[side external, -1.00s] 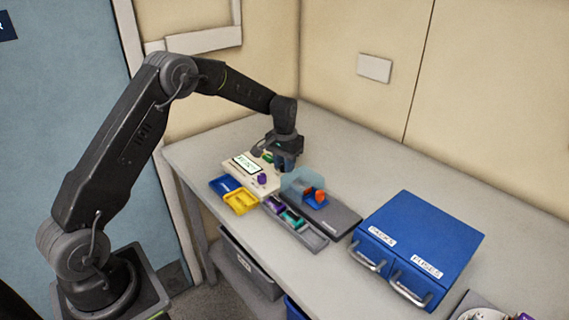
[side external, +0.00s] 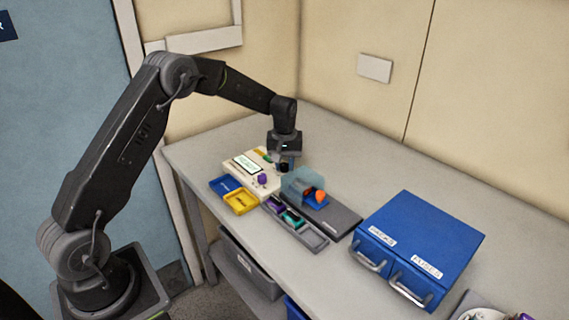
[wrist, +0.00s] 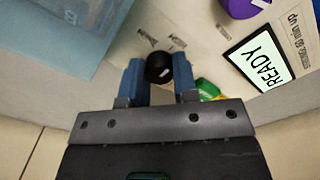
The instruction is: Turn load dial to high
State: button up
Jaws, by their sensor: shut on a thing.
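The cream pump panel (side external: 240,171) lies on the bench with a lit screen (side external: 248,164); in the wrist view the screen (wrist: 259,60) reads READY. A black round dial (wrist: 159,67) with a white mark sits on the panel between the blue fingers of my gripper (wrist: 160,82). Small printed labels flank it on the panel. My gripper, also in the side view (side external: 284,163), is shut on the dial from above. A purple knob (side external: 262,179) stands on the panel near its front edge; it also shows at the top of the wrist view (wrist: 240,6).
A clear bluish cover (side external: 302,181) stands beside the panel on a grey base, with an orange and blue part by it. Blue (side external: 225,186) and yellow (side external: 241,201) trays, a grey tray with several coloured items, and a blue drawer cabinet (side external: 420,240) share the bench. The back bench is clear.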

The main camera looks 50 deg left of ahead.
aim_at(284, 164)
dwell(0.3)
jog(key=o, duration=0.9)
jog(key=shift+o, duration=0.2)
notch_tip(284, 164, up, 14)
